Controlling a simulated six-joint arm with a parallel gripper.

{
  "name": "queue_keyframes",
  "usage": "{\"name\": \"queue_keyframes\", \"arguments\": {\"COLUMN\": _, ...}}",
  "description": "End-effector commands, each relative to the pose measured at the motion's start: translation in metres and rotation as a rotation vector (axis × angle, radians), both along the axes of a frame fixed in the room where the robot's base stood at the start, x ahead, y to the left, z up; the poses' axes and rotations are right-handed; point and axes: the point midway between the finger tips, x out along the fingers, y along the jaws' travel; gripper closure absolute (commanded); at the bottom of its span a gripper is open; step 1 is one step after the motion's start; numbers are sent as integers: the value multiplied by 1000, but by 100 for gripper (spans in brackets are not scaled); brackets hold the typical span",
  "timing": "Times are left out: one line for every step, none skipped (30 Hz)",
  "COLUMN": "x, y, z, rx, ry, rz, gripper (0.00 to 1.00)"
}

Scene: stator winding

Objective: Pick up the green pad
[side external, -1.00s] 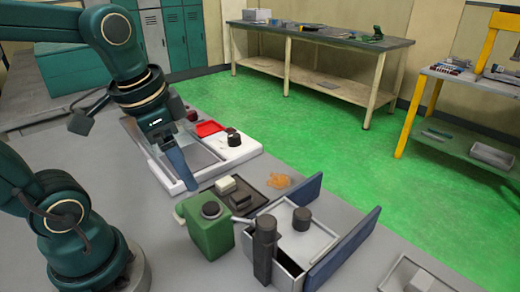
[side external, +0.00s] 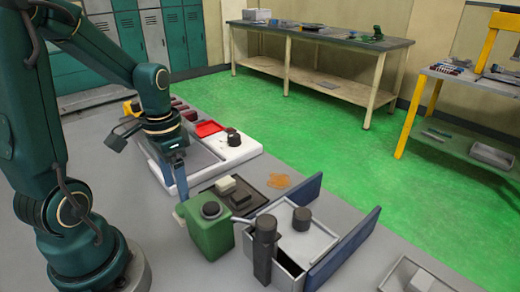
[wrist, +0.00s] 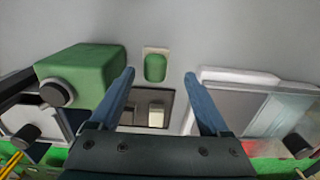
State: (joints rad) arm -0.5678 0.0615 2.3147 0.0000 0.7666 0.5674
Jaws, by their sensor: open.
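The green pad (wrist: 155,67) is a small rounded green block on a pale beige plate (wrist: 163,50) in the wrist view. It shows between and beyond my two blue fingertips, a little left of centre. My gripper (wrist: 160,76) is open and empty, with a clear gap between the fingers. In the side view my gripper (side external: 178,194) points down above the grey table, behind the green box. I cannot clearly make out the pad in the side view.
A green box with a dark round cap (side external: 209,230) stands close by. A dark tray (side external: 252,190) holds small blocks. A white framed tray (side external: 197,176) lies behind my gripper. A bin with blue walls (side external: 345,248) is at the right. Bare grey table lies left of the box.

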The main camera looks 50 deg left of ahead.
Motion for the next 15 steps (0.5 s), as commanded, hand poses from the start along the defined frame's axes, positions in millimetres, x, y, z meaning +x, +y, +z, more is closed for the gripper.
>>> {"name": "queue_keyframes", "arguments": {"x": 0, "y": 0, "z": -2, "rx": -1, "ry": 2, "rz": 0, "gripper": 20}}
{"name": "queue_keyframes", "arguments": {"x": 0, "y": -1, "z": -3, "rx": 0, "ry": 1, "rz": 0, "gripper": 20}}
{"name": "queue_keyframes", "arguments": {"x": -1, "y": -1, "z": -5, "rx": -1, "ry": 1, "rz": -1, "gripper": 20}}
{"name": "queue_keyframes", "arguments": {"x": -1, "y": -2, "z": -8, "rx": -1, "ry": 2, "rz": -1, "gripper": 20}}
{"name": "queue_keyframes", "arguments": {"x": -2, "y": -3, "z": -11, "rx": -2, "ry": 3, "rz": -1, "gripper": 20}}
{"name": "queue_keyframes", "arguments": {"x": -3, "y": -4, "z": -15, "rx": -3, "ry": 4, "rz": -1, "gripper": 20}}
{"name": "queue_keyframes", "arguments": {"x": -5, "y": -5, "z": -19, "rx": -4, "ry": 6, "rz": -1, "gripper": 20}}
{"name": "queue_keyframes", "arguments": {"x": -5, "y": -6, "z": -24, "rx": -4, "ry": 6, "rz": -1, "gripper": 20}}
{"name": "queue_keyframes", "arguments": {"x": -6, "y": -7, "z": -29, "rx": -4, "ry": 7, "rz": -1, "gripper": 20}}
{"name": "queue_keyframes", "arguments": {"x": -7, "y": -8, "z": -33, "rx": -4, "ry": 6, "rz": -1, "gripper": 20}}
{"name": "queue_keyframes", "arguments": {"x": -7, "y": -8, "z": -37, "rx": -3, "ry": 6, "rz": 0, "gripper": 20}}
{"name": "queue_keyframes", "arguments": {"x": -6, "y": -7, "z": -41, "rx": -2, "ry": 5, "rz": 0, "gripper": 20}}
{"name": "queue_keyframes", "arguments": {"x": -6, "y": -7, "z": -44, "rx": -2, "ry": 5, "rz": 0, "gripper": 20}}
{"name": "queue_keyframes", "arguments": {"x": -6, "y": -7, "z": -46, "rx": -1, "ry": 4, "rz": 0, "gripper": 20}}
{"name": "queue_keyframes", "arguments": {"x": -6, "y": -7, "z": -49, "rx": 0, "ry": 3, "rz": 0, "gripper": 20}}
